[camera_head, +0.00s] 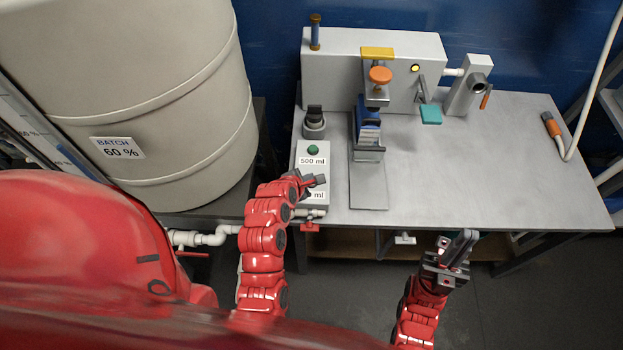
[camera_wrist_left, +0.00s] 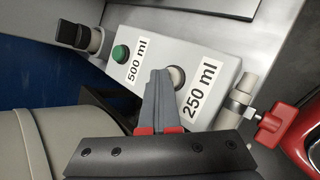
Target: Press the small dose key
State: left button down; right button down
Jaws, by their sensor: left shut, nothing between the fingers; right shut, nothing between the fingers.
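The grey dose box (camera_head: 313,150) stands at the left end of the bench. Its green key (camera_wrist_left: 121,53) is beside the 500 ml label (camera_wrist_left: 140,66). The pale small dose key (camera_wrist_left: 178,77) is beside the 250 ml label (camera_wrist_left: 203,88); in the head view my left gripper hides this key. My left gripper (camera_head: 321,180) is shut and empty over the box. In the left wrist view its fingertips (camera_wrist_left: 160,73) overlap the pale key's left edge; I cannot tell whether they touch it. My right gripper (camera_head: 472,236) is shut and empty in front of the bench.
A large beige tank (camera_head: 180,110) marked 60 % stands left of the box. A red valve handle (camera_wrist_left: 285,122) sits near the box's end. The bench's right half (camera_head: 500,170) is mostly clear.

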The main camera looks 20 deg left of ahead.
pick_arm(q)
jog(key=shift+r+p, duration=0.35)
jog(key=shift+r, duration=0.4)
jog(key=shift+r+p, duration=1.8)
jog(key=shift+r, duration=0.8)
jog(key=shift+f, duration=0.1)
